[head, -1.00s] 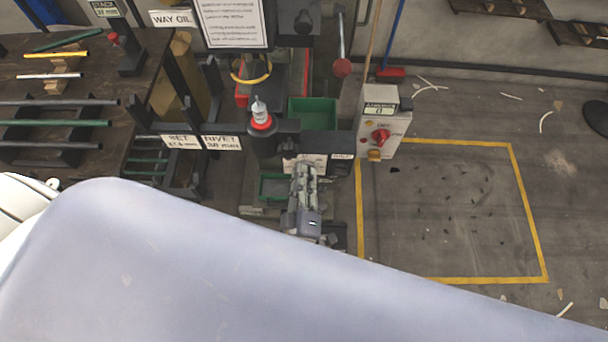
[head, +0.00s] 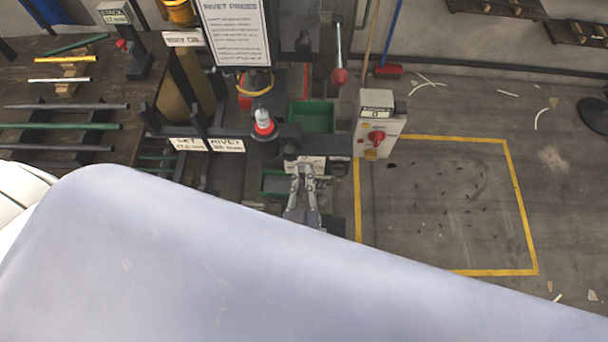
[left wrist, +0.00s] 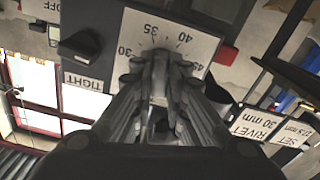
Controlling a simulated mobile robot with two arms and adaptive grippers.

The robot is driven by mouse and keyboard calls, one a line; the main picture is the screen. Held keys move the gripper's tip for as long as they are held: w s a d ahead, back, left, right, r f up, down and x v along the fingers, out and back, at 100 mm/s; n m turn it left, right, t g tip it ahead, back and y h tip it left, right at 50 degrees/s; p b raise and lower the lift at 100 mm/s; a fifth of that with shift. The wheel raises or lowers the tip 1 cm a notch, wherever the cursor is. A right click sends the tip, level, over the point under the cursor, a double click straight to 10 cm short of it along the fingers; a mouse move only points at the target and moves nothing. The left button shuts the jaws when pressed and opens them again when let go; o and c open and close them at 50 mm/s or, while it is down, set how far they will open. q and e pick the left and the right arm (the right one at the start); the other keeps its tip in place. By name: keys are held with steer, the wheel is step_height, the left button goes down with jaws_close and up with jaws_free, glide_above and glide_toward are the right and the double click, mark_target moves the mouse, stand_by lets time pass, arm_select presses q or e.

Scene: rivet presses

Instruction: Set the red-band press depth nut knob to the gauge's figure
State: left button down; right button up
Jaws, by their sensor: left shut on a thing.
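My left gripper (head: 303,174) is at the front of the red-band press (head: 264,124), against the white scale plate (head: 310,163). In the left wrist view, my left gripper (left wrist: 160,75) is shut on the depth nut knob (left wrist: 159,88), which is mostly hidden between the fingers. The white scale plate (left wrist: 200,43) shows 30, 35 and 40 around it; the pointer's exact reading is hidden. The gauge (head: 115,18) marked STACK stands at the back left, its figure apparently 17 mm. My right gripper is not in view.
A black lock knob (left wrist: 80,44) sits beside a TIGHT label (left wrist: 86,81). SET (head: 187,144) and RIVET (head: 227,146) cards hang left of the press. A control box (head: 381,125) with a red switch stands on the right. A green bin (head: 312,117) is behind the gripper.

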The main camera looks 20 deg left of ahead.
arm_select(q)
steer(key=shift+m, duration=0.3)
stand_by(0.4)
steer(key=c, duration=1.6)
jaws_free()
steer(key=v, duration=0.7)
steer(key=shift+s, duration=0.3)
steer(key=shift+d, duration=0.1)
